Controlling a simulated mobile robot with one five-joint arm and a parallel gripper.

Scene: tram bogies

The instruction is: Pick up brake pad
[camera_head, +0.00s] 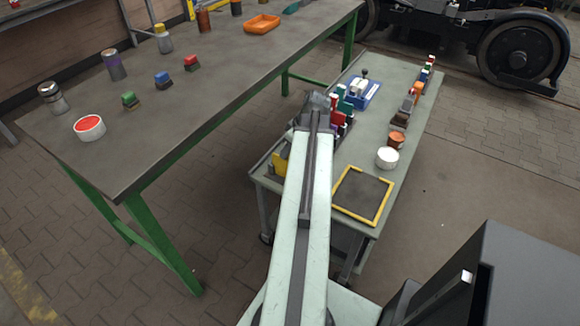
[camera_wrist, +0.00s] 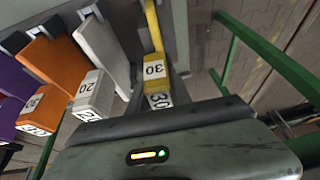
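Upright coloured pads that look like the brake pads stand in a row in the wrist view. A yellow pad (camera_wrist: 154,40) labelled 30 is nearest the middle. In the head view the yellow pad (camera_head: 280,162) shows left of my arm, and other pads (camera_head: 340,112) show to the right. My gripper (camera_head: 317,108) is above the row. Its fingers are not clear, and no pad is visibly held.
The pads stand on a grey cart (camera_head: 393,78). It also carries a yellow-edged dark square (camera_head: 363,195), a white pot (camera_head: 387,158), an orange pot (camera_head: 397,139) and a blue tray (camera_head: 361,92). A long green-legged workbench (camera_head: 205,105) stands left, with small blocks and containers.

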